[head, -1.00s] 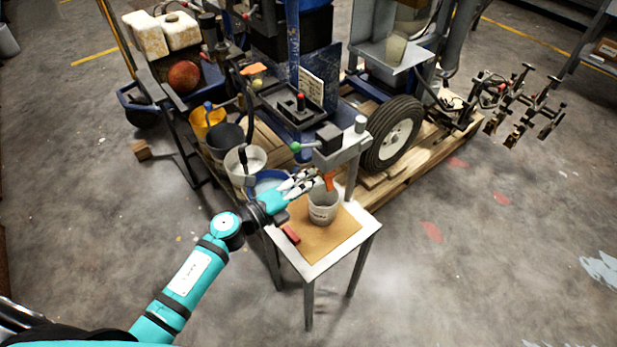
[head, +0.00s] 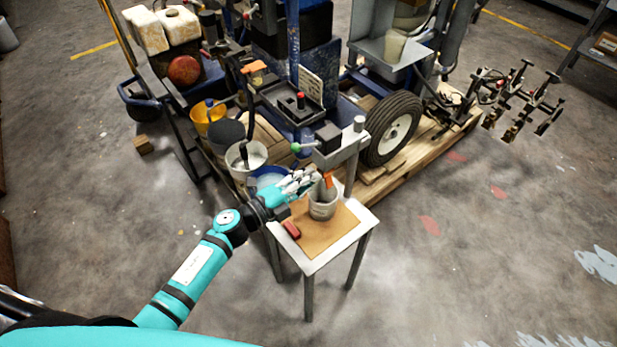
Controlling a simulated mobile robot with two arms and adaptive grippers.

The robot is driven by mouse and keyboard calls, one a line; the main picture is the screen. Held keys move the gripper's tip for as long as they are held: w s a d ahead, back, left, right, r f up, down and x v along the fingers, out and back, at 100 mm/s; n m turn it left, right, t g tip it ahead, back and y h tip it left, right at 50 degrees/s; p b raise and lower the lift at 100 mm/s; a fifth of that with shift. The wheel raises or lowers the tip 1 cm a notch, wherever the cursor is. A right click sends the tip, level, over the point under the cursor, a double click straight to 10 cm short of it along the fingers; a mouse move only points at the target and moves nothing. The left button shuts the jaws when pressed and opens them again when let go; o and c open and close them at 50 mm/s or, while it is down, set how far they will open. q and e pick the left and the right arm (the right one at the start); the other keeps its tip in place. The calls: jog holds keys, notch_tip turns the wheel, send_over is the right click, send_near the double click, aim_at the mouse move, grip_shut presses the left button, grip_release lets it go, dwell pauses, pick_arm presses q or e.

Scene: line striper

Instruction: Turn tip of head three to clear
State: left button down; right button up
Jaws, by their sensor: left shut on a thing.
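The spray head (head: 327,146) is a grey block with a dark top, clamped to a post at the back of a small table. An orange tip (head: 328,179) hangs below it, partly hidden by my fingers. A grey-white cup (head: 323,205) stands on the table under the tip. My left gripper (head: 312,182) is at the tip from the left, just above the cup rim, with its fingers shut on the tip. The exact contact is too small to see. My right gripper is not in view.
The small table (head: 311,264) has a brown board (head: 330,236) and a red block (head: 291,229) on it. Buckets, including a white one (head: 246,158), stand behind-left. The striper's wheel (head: 392,129) and pallet are behind-right.

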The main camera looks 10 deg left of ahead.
pick_arm(q)
jog(key=n+p, duration=0.5)
jog(key=n, duration=0.3)
dwell(0.4)
jog(key=shift+r+n, duration=0.1)
jog(key=shift+n, duration=0.2)
jog(key=n+p, duration=0.3)
jog(key=n, duration=0.5)
jog(key=shift+p, duration=0.4)
jog(key=c, duration=1.3)
grip_release()
jog(key=shift+w+d, duration=0.1)
jog(key=o, duration=0.6)
